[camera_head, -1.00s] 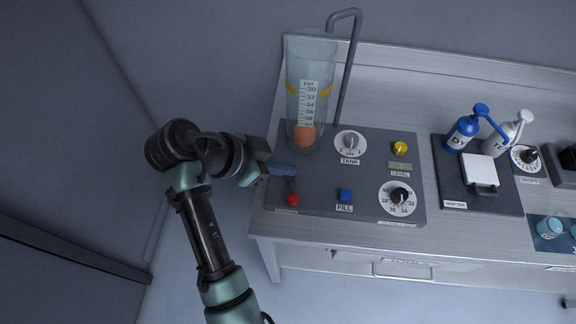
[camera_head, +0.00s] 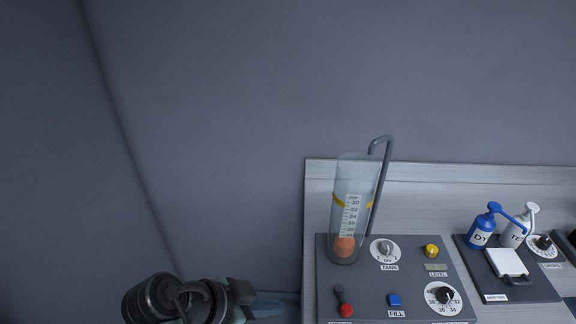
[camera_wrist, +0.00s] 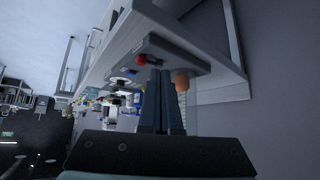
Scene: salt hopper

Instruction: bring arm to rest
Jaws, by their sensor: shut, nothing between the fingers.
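My gripper (camera_head: 280,303) shows at the bottom of the head view, left of the control panel and apart from it. The lower part of my arm is out of the picture. In the wrist view the two dark fingers (camera_wrist: 161,76) lie together, shut and empty. They point toward the panel, whose red knob (camera_wrist: 141,60) shows just left of the fingertips. An orange float (camera_wrist: 181,79) shows just right of them.
The panel (camera_head: 328,270) carries a clear tank (camera_head: 352,175), a lever with a red knob (camera_head: 346,310), a blue FILL button (camera_head: 394,300) and dials. Blue (camera_head: 480,234) and white (camera_head: 513,236) bottles stand to the right. Bare wall lies behind and left.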

